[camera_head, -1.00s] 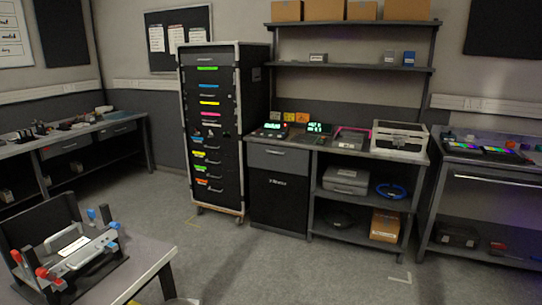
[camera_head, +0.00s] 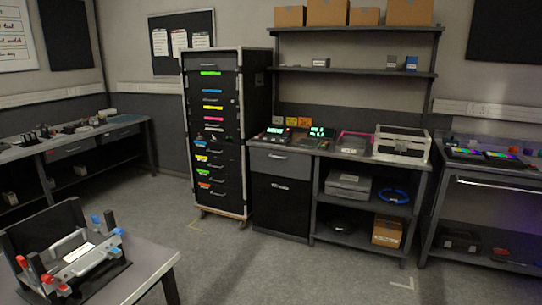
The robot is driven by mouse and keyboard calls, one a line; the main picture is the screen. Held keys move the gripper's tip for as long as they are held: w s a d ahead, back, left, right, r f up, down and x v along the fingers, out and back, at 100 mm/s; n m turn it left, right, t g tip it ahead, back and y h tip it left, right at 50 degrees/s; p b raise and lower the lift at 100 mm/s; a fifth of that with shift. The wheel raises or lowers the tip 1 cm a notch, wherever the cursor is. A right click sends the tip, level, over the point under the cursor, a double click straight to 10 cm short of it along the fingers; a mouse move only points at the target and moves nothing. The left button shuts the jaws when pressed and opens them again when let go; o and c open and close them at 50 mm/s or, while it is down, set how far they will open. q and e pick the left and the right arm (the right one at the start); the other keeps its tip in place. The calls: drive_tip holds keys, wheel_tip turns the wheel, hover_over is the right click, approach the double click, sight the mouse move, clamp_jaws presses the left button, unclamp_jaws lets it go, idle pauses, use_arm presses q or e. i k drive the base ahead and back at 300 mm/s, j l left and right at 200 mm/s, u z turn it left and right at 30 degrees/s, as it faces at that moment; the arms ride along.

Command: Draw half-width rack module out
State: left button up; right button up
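A tall black rack (camera_head: 246,88) with a light metal frame stands on a low wheeled base near the middle of the view. Its front holds a stack of dark modules with pull handles and colored label strips: green, blue, yellow, pink and orange. In the lower part, some modules look half-width, side by side, such as the one with a yellow label (camera_head: 201,158). Every module looks seated in the rack, though small detail is hard to tell. Neither of my grippers is in view.
A grey table (camera_head: 150,262) with a black fixture (camera_head: 75,255) bearing red and blue knobs is at the near left. A workbench with a drawer cabinet (camera_head: 280,205) stands right of the rack. A bench (camera_head: 75,148) lines the left wall. The floor (camera_head: 225,265) before the rack is clear.

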sight(82, 250)
drive_tip(key=u, duration=1.35)
